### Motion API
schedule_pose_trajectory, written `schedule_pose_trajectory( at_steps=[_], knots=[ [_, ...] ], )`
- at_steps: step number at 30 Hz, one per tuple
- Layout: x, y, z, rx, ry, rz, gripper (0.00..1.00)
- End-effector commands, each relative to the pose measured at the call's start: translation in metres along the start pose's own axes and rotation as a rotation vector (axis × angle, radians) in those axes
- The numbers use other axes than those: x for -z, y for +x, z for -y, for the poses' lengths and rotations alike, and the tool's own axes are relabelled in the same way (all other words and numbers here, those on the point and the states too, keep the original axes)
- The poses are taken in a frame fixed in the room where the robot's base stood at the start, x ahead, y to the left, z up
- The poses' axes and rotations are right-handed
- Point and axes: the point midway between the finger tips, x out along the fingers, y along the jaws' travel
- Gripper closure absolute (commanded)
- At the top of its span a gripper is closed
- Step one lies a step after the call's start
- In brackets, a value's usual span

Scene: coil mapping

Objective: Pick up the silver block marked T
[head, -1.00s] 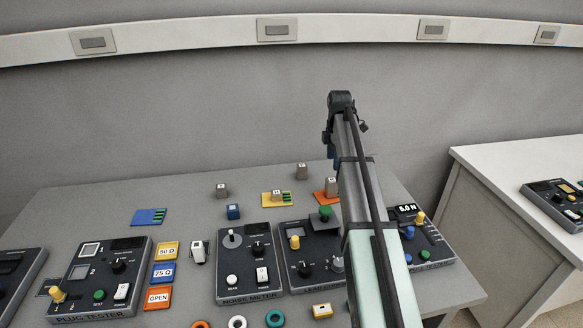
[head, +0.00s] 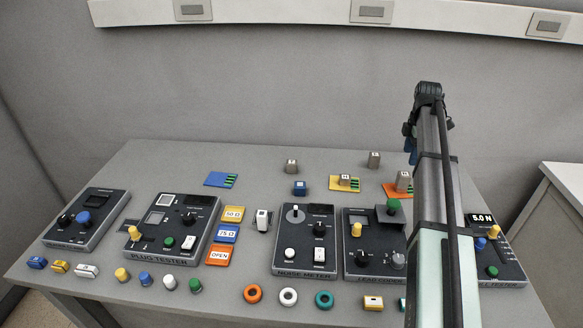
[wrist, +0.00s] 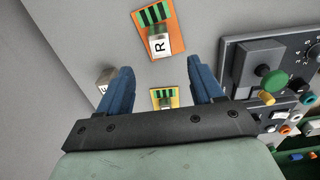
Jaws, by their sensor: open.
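Several silver blocks stand at the back of the bench in the head view: one at the left (head: 291,167), one at the far right (head: 374,161), one on a yellow card (head: 345,181) and one on an orange card (head: 404,182). Their letters are too small to read there, so I cannot tell which is T. In the wrist view the block on the orange card reads R (wrist: 160,45). Another silver block (wrist: 105,78) is partly behind a finger, its letter unclear. My gripper (wrist: 159,66) is open and empty above the bench, its blue fingers (head: 411,151) also showing in the head view.
A blue block (head: 300,188) stands left of the yellow card (head: 334,184). A blue card (head: 218,179) lies further left. Dark instrument panels, including the noise meter (head: 304,262), fill the front. Bare bench (head: 255,165) lies between the blue card and the left silver block.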

Motion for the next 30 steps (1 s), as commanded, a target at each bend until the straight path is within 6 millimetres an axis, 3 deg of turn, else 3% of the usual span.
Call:
schedule_pose_trajectory(
  at_steps=[9,13,17,27,30],
  knots=[
    [0.002,0.0,0.0,0.0,-0.003,0.0,0.34],
    [0.024,0.0,-0.004,0.0,-0.03,0.0,0.34],
    [0.073,0.002,-0.01,0.002,-0.092,-0.001,0.34],
    [0.238,0.007,-0.026,0.014,-0.296,-0.001,0.34],
    [0.279,0.008,-0.03,0.017,-0.346,0.0,0.34]
  ],
)
